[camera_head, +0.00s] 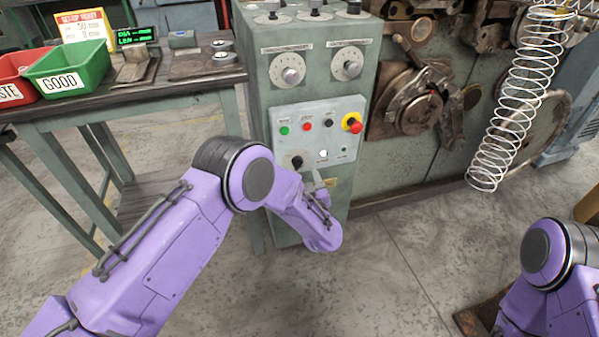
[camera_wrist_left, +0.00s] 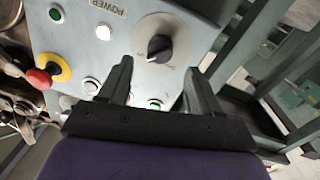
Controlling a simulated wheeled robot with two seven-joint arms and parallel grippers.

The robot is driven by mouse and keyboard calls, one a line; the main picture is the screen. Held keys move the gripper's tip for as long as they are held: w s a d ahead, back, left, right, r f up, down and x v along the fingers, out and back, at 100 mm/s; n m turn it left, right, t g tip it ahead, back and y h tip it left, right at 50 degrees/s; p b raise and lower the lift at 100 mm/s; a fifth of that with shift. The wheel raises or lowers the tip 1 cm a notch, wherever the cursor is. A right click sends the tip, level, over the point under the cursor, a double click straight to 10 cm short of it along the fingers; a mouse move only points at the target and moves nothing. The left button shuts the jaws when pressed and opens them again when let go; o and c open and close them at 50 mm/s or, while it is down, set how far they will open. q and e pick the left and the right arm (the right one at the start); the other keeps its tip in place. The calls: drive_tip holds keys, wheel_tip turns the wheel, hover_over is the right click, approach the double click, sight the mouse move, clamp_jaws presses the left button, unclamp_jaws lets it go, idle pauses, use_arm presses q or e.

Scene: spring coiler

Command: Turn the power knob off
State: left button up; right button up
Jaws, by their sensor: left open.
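The power knob (camera_head: 297,161) is a black rotary knob low on the left of the light grey control panel (camera_head: 315,109). In the left wrist view the knob (camera_wrist_left: 159,48) sits on a round silver plate, with a POWER label nearby. A pale mark shows on the knob; the plate's lettering is too small to read. My left gripper (camera_head: 317,179) is in front of the panel's lower part, just right of and below the knob. In the wrist view its fingers (camera_wrist_left: 157,69) are spread and empty, with the knob beyond the tips. My right gripper is out of view.
A red emergency stop (camera_head: 354,126) on yellow, a green button (camera_head: 284,130) and a red button (camera_head: 307,126) share the panel. Two dials (camera_head: 290,75) are above. A large wire spring (camera_head: 510,125) hangs at right. A workbench (camera_head: 120,93) with bins stands left.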

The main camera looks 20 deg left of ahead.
sight(299, 168)
use_arm(q)
drive_tip(key=x, duration=0.4)
drive_tip(key=shift+w+a, duration=0.2)
drive_tip(key=shift+w, duration=0.1)
drive_tip(key=c, duration=1)
drive_tip(key=shift+f, duration=0.1)
drive_tip(key=shift+c, duration=0.2)
drive_tip(key=shift+n+b, duration=0.3)
drive_tip(key=shift+b, duration=0.05)
drive_tip(key=n+b, duration=0.1)
drive_tip(key=n, duration=0.2)
drive_tip(key=shift+f, duration=0.15)
drive_tip(key=n+b, duration=0.2)
drive_tip(key=n, duration=0.3)
drive_tip(key=shift+f+n+y, duration=0.1)
drive_tip(key=shift+n+y, duration=0.2)
drive_tip(key=shift+n, duration=0.1)
drive_tip(key=n+b, duration=0.2)
drive_tip(key=n, duration=0.3)
drive_tip(key=shift+f+n+y, duration=0.1)
drive_tip(key=shift+n+y, duration=0.2)
drive_tip(key=shift+n+b, duration=0.65)
drive_tip(key=shift+n, duration=1.05)
